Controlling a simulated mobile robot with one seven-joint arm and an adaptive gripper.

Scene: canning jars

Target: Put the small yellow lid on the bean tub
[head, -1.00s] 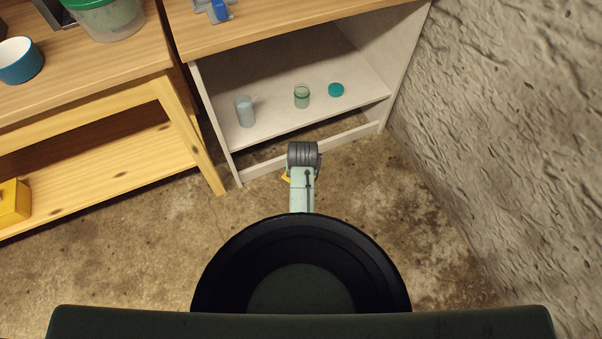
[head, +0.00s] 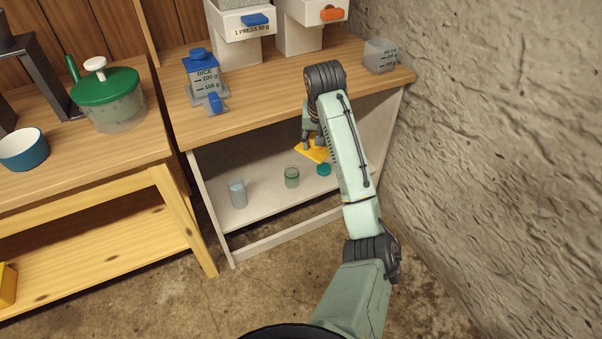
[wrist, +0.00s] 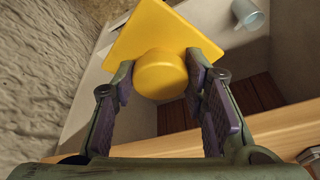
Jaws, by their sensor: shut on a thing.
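The small yellow lid (head: 311,153) is a square plate with a round knob. In the wrist view the lid (wrist: 150,32) fills the top centre, and my gripper (wrist: 163,76) is shut on its knob from both sides. In the head view my gripper (head: 311,140) hangs in front of the counter edge, with the lid tilted below it. A clear, squarish, lidless tub (head: 380,57) with dark print stands at the counter's right end, apart from the lid. It may be the bean tub; its print is too small to read.
The counter (head: 240,110) also holds a blue-lidded rice tub (head: 201,80) and white dispensers (head: 240,45). Below, a shelf holds a clear cup (head: 238,193), a green-rimmed jar (head: 291,177) and a teal lid (head: 323,169). A rough wall (head: 480,130) closes the right side.

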